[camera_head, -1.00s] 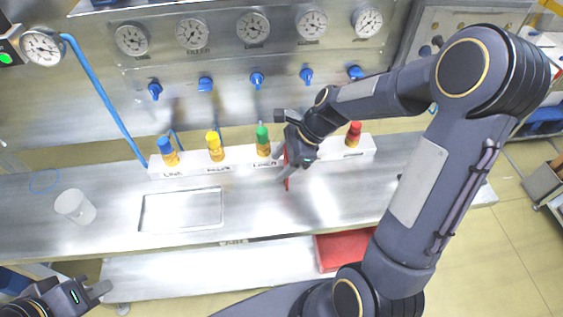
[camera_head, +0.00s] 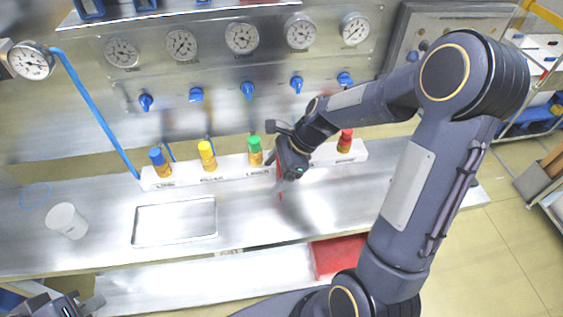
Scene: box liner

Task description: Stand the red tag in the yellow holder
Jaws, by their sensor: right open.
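The yellow-topped holder (camera_head: 207,156) stands upright on the white rail, second from the left. The right gripper is open, right of the green-topped holder (camera_head: 255,151). Its fingers are small and partly hidden, so I cannot tell whether they touch the tag. My left gripper (camera_head: 92,303) is low at the left edge, partly cut off, away from the rail; its jaw opening is unclear.
A blue-topped holder (camera_head: 160,162) and a red-topped one (camera_head: 345,141) also stand on the rail (camera_head: 229,174). A red bin (camera_head: 338,256) is below. Blue valves line the wall.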

